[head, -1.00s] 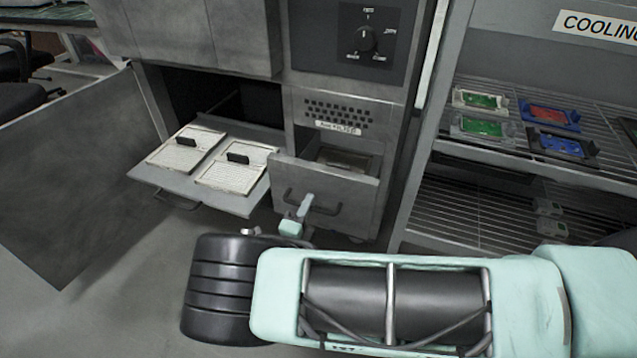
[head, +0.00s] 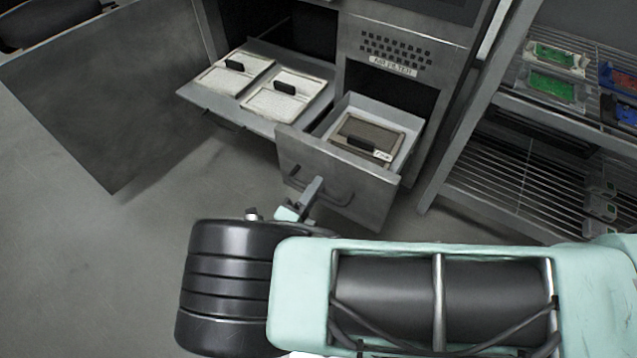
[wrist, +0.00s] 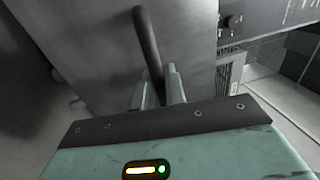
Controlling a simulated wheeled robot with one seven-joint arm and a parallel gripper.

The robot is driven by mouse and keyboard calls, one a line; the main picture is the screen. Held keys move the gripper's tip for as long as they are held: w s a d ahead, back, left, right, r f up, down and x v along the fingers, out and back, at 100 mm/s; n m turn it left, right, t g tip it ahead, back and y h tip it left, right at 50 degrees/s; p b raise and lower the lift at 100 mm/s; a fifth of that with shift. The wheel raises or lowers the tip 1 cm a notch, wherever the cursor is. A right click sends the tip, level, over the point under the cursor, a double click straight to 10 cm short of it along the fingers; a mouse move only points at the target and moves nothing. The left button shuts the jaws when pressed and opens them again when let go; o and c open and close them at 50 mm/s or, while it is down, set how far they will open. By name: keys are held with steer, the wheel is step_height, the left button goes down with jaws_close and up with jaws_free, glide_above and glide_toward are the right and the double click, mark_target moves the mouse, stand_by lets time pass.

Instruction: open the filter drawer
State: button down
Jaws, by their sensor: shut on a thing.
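The filter drawer (head: 338,176) is a grey metal drawer below the "AIR FILTER" label, and it stands pulled well out of the cabinet. A framed filter (head: 369,139) with a dark handle and a small white tag lies inside it. My gripper (head: 306,199) is at the drawer front, shut on its dark bar handle (head: 333,196). In the wrist view the handle (wrist: 148,42) runs between the two fingers of my gripper (wrist: 159,85). My arm hides part of the floor in front of the drawer.
Left of the drawer, a pulled-out tray (head: 223,108) holds two white filters (head: 283,95). An open cabinet door (head: 100,95) stands at far left. A wire rack (head: 520,175) with coloured trays is on the right. The floor (head: 130,260) at left is clear.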

steer(key=c, duration=1.5)
jaws_free()
steer(key=shift+c, duration=0.2)
steer(key=shift+s+a, duration=0.1)
steer(key=v, duration=1.7)
steer(key=shift+a, duration=0.1)
